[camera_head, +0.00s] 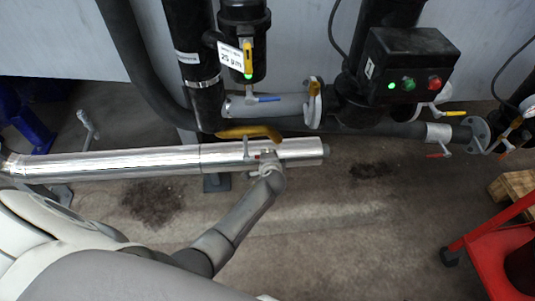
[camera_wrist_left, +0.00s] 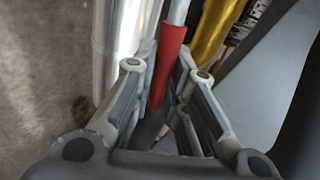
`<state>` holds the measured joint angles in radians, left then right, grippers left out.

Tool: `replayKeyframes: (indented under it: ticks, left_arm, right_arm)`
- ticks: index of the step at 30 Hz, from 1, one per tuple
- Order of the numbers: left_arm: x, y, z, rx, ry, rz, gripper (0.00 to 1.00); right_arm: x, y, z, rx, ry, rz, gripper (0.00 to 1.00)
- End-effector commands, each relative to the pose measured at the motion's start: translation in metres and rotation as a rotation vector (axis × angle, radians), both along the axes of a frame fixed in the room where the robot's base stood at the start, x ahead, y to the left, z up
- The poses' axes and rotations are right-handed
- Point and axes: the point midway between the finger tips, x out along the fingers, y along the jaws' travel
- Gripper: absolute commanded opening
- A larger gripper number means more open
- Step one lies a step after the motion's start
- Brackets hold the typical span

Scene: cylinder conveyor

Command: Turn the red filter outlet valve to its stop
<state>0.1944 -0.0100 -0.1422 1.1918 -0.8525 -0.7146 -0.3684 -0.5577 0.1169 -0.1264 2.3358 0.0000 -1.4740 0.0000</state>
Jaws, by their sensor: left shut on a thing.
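My left gripper (camera_head: 264,165) reaches in from below to the front of the silver pipe, under a yellow lever. In the left wrist view its fingers (camera_wrist_left: 165,85) are closed around a red valve handle (camera_wrist_left: 171,50) on a thin grey stem. The handle runs up and down in that view, and its lower end is between the fingers. The valve's stop cannot be made out. My right gripper is not in view.
The silver pipe (camera_head: 120,163) crosses the left and middle. A yellow lever (camera_head: 250,132) is just above my gripper. Another red lever (camera_head: 439,155) hangs on the right pipe. A black control box (camera_head: 410,62) is at upper right, and a red cart (camera_head: 495,250) stands lower right.

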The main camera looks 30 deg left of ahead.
Motion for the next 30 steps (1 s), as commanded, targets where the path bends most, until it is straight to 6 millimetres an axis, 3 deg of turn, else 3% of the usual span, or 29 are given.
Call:
replayKeyframes:
  ticks: [21,22,24,27,30]
  left_arm:
    - [-0.0005,-0.0002,-0.0071,0.071,0.046,-0.002,0.00]
    - [-0.0005,-0.0001,-0.0071,0.071,0.046,-0.003,0.15]
    - [-0.0006,-0.0001,-0.0072,0.071,0.046,-0.002,0.24]
    - [-0.0004,-0.0001,-0.0070,0.069,0.044,-0.002,0.36]
    - [-0.0003,0.0001,-0.0066,0.069,0.043,-0.001,0.36]
  right_arm:
    - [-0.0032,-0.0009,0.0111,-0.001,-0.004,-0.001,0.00]
    - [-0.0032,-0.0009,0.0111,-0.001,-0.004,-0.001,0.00]
    - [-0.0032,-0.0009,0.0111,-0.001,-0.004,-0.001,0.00]
    - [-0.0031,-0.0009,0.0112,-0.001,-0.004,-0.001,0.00]
    - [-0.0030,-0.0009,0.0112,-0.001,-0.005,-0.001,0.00]
